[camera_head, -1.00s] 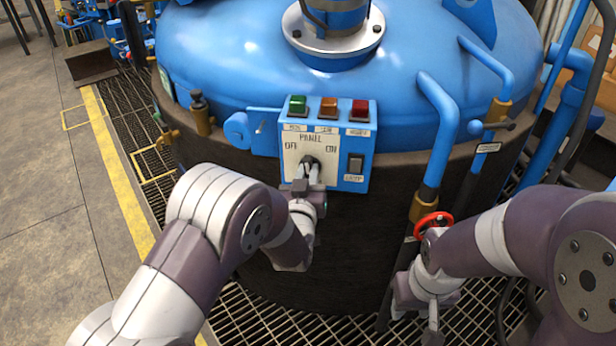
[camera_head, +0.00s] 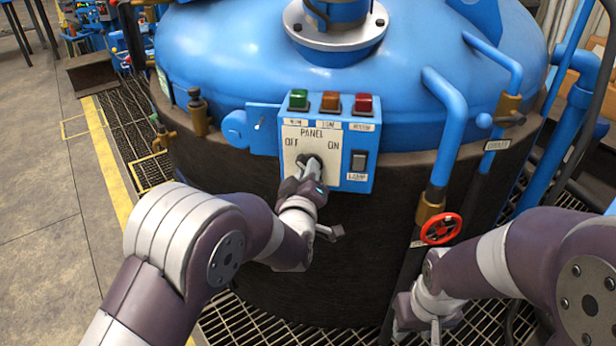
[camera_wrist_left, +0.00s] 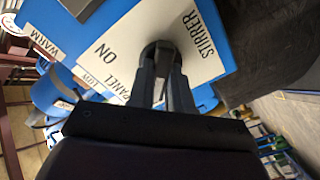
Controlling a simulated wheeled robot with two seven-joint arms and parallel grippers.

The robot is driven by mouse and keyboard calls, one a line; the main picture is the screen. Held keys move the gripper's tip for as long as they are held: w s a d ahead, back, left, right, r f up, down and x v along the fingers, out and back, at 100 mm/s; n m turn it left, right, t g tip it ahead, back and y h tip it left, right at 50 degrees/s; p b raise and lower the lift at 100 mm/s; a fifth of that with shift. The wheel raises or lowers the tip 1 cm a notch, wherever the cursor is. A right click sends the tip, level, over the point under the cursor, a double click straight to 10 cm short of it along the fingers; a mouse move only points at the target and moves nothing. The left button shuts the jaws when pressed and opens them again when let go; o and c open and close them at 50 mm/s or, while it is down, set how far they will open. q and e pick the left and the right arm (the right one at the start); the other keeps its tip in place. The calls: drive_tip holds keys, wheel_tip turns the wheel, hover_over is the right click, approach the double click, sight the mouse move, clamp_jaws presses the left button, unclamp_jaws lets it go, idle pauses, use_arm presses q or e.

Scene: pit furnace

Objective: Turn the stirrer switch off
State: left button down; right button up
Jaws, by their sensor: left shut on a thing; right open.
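The stirrer switch (camera_head: 307,160) is a black rotary knob on the white panel plate (camera_head: 296,131), below the printed OFF and ON. My left gripper (camera_head: 313,168) is shut on this knob. The left wrist view shows its two grey fingers (camera_wrist_left: 163,86) either side of the dark knob handle (camera_wrist_left: 166,72), with STIRRER and ON printed nearby. The fingers partly hide the knob, and I cannot tell its exact setting. My right gripper (camera_head: 434,326) is open and apart from the panel, low at the right; its fingertips show poorly.
The blue panel box (camera_head: 359,141) carries green, orange and red buttons on top and a black lamp switch (camera_head: 358,161). It sits on a large blue-topped vessel (camera_head: 230,60). A red valve wheel (camera_head: 441,229) and blue pipes (camera_head: 446,130) stand to the right. Grating surrounds the base.

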idle(0.3)
use_arm(q)
drive_tip(key=c, duration=1)
unclamp_jaws()
drive_tip(key=shift+c, duration=0.2)
drive_tip(key=s+a, duration=0.1)
drive_tip(key=s, duration=1.1)
drive_tip(key=shift+s+a+p, duration=0.3)
drive_tip(key=shift+a+p, duration=0.05)
drive_tip(key=shift+a, duration=0.05)
